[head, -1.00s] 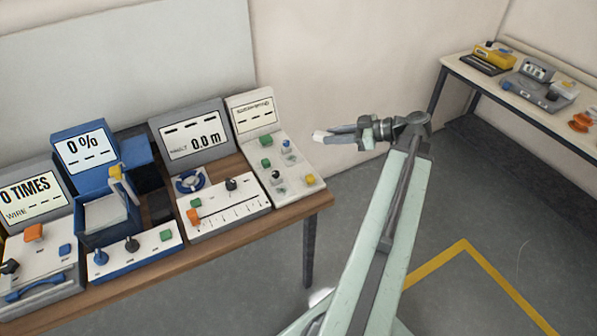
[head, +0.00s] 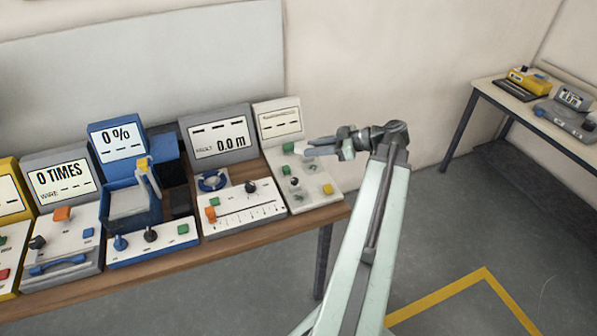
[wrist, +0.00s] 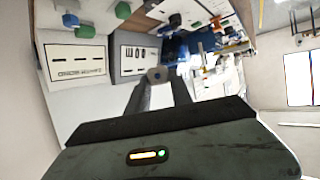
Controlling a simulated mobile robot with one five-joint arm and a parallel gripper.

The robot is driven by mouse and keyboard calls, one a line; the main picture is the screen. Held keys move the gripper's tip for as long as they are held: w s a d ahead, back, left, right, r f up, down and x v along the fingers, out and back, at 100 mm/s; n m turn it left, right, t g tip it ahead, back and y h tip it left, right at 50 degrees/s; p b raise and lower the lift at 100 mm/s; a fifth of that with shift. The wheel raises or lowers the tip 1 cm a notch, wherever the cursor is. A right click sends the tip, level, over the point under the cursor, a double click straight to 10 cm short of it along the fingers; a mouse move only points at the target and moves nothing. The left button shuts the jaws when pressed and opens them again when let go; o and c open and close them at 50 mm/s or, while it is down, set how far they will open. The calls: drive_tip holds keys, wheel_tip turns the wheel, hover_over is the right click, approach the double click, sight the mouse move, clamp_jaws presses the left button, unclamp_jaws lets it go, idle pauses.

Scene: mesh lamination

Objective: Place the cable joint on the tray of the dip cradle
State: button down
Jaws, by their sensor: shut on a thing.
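My gripper (head: 322,149) is shut on a small pale piece, seemingly the cable joint (head: 301,148), at its fingertips. In the wrist view a greyish round end of the joint (wrist: 157,75) shows between the two dark fingers. The gripper points left, in front of the rightmost bench panel. The blue unit with the "0 %" display (head: 117,138) appears to be the dip cradle. Its pale tray (head: 128,202) is well to the left of my gripper, beside a yellow-tipped upright piece (head: 146,170). I see nothing lying on the tray.
The wooden bench (head: 185,255) carries several panels in a row. A second table (head: 497,92) is at the far right. Grey floor is clear.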

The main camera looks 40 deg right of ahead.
drive_tip(key=m+h+b, duration=0.1)
drive_tip(key=m+b, duration=0.1)
drive_tip(key=b, duration=0.4)
hover_over(314, 184)
wheel_tip(314, 184, down, 7)
drive_tip(key=shift+t+h, duration=0.3)
drive_tip(key=shift+h, duration=0.1)
wheel_tip(314, 184, down, 10)
drive_tip(key=b, duration=0.9)
drive_tip(key=shift+r+b, duration=0.15)
drive_tip(key=shift+b, duration=0.2)
drive_tip(key=c, duration=1.1)
unclamp_jaws()
drive_tip(key=shift+r, duration=0.1)
drive_tip(key=shift+c, duration=0.2)
drive_tip(key=shift+r, duration=0.15)
drive_tip(key=shift+s+d+r+p, duration=0.15)
drive_tip(key=shift+s+r+p, duration=0.15)
drive_tip(key=shift+p, duration=0.2)
drive_tip(key=p+v, duration=0.4)
drive_tip(key=v, duration=0.7)
drive_tip(key=shift+s, duration=0.25)
